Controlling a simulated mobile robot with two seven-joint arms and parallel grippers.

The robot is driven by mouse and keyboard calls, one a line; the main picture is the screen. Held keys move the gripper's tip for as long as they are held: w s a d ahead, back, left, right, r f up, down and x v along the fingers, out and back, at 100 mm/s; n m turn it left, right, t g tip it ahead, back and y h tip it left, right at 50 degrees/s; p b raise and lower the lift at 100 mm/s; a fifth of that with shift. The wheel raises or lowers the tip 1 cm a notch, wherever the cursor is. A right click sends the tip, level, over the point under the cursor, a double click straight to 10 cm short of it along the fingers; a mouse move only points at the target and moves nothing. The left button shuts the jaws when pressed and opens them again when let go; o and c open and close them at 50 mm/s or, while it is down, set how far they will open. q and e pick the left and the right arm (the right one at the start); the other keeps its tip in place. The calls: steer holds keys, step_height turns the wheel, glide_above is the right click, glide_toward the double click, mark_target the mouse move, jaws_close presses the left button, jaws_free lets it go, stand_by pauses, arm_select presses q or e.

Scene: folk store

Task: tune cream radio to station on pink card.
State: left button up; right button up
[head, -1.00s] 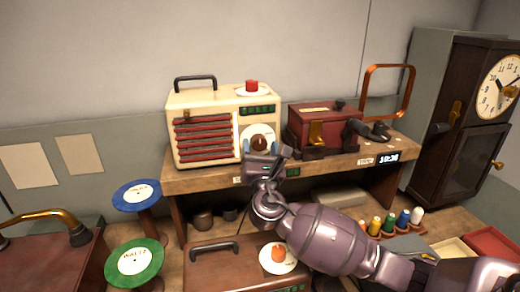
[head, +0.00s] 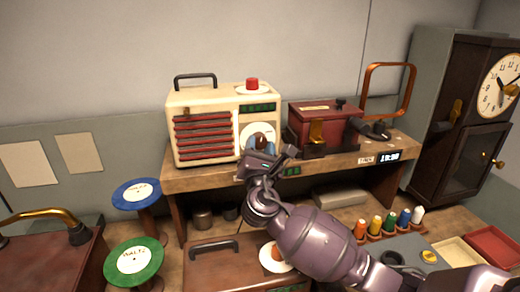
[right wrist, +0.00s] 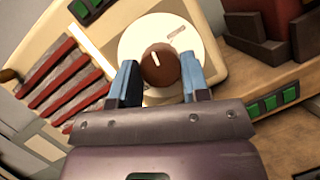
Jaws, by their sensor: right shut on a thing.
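The cream radio (head: 203,135) stands on the wooden shelf with red grille slats, a dark handle and a white round dial (head: 250,130) on its front right. In the right wrist view, its brown knob (right wrist: 158,68) with a white pointer line sits at the middle of the white dial (right wrist: 130,48). My right gripper (right wrist: 158,82) has its blue-grey fingers on either side of this knob, shut on it. In the head view the gripper (head: 262,142) covers the lower dial. The pointer leans slightly left of straight up in the wrist view. I cannot make out a pink card.
A dark red box (head: 310,128) stands right of the radio, with a copper frame (head: 388,68) behind. Below are a brown case (head: 215,262), coloured spools (head: 388,222) and green (head: 133,262) and blue (head: 136,192) discs. A tall clock (head: 470,120) stands at the right.

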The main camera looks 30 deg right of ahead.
steer(key=m+g+h, duration=0.1)
steer(key=m, duration=0.2)
steer(key=m+g, duration=0.1)
steer(key=m, duration=0.3)
steer(key=shift+a+g+h, duration=0.1)
steer(key=shift+g+h, duration=0.3)
steer(key=m+g, duration=0.1)
steer(key=m, duration=0.2)
steer(key=shift+r+p, duration=0.1)
steer(key=shift+p, duration=0.25)
arm_select(q)
steer(key=shift+r, duration=0.15)
arm_select(e)
steer(key=shift+m+g, duration=0.3)
steer(key=shift+m, duration=0.3)
arm_select(q)
steer(key=shift+s, duration=0.1)
arm_select(e)
steer(key=o, duration=0.9)
steer(key=shift+r, duration=0.1)
steer(key=shift+s+a, duration=0.1)
arm_select(q)
steer(key=shift+w+f+b, duration=0.3)
steer(key=shift+w+b, duration=0.15)
steer(key=shift+b, duration=0.5)
arm_select(e)
steer(key=v, duration=1)
steer(key=shift+s+a+r, duration=0.1)
steer(key=shift+s+a, duration=0.05)
steer(key=shift+s, duration=0.1)
